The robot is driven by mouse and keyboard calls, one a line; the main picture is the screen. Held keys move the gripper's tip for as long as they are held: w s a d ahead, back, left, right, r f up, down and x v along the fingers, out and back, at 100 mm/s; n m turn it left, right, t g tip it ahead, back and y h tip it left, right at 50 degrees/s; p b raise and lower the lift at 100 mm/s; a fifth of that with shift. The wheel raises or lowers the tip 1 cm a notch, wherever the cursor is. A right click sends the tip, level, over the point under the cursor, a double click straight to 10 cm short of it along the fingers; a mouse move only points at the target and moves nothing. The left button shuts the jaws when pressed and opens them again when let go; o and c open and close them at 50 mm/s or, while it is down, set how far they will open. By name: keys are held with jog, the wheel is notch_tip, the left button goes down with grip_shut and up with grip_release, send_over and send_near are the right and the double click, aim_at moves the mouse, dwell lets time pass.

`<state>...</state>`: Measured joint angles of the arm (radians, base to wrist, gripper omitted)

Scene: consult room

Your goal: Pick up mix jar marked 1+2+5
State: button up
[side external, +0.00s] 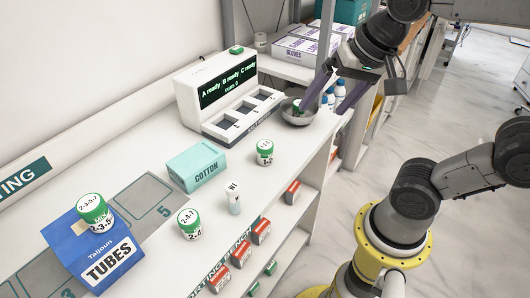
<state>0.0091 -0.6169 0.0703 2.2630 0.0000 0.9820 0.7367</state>
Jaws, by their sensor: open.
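My gripper (321,109) is open, its two purple fingers pointing down over the metal bowl (283,112) at the far end of the bench. A small green-and-white item, perhaps a jar (296,105), sits in the bowl beside the left finger; its label is hidden. A green-lidded white jar (265,154) stands on the bench in front of the machine, its marking too small to read surely. Another such jar (190,226) stands nearer, its label seeming to start with 2. A third jar (98,216) stands on the blue tubes box, marked with several numbers including 3 and 5.
A white machine (187,104) with a lit display and several slots stands by the wall. A teal cotton box (196,166), a small white vial (233,198) and the blue tubes box (84,255) stand on the bench. Blue-capped bottles (340,89) stand close by my gripper.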

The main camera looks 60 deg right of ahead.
jog(key=w+m+g, duration=0.2)
jog(key=w+m, duration=0.3)
jog(key=w, duration=0.2)
jog(key=m+g, duration=0.3)
jog(key=m, duration=0.1)
send_over(265, 144)
notch_tip(265, 144, down, 8)
jog(key=f, duration=0.9)
jog(key=shift+s+a, duration=0.1)
jog(key=shift+s, duration=0.15)
jog(key=shift+w+f, duration=0.2)
jog(key=shift+f, duration=2.9)
jog(key=c, duration=1.5)
jog(key=shift+o, duration=0.2)
jog(key=shift+r, duration=0.15)
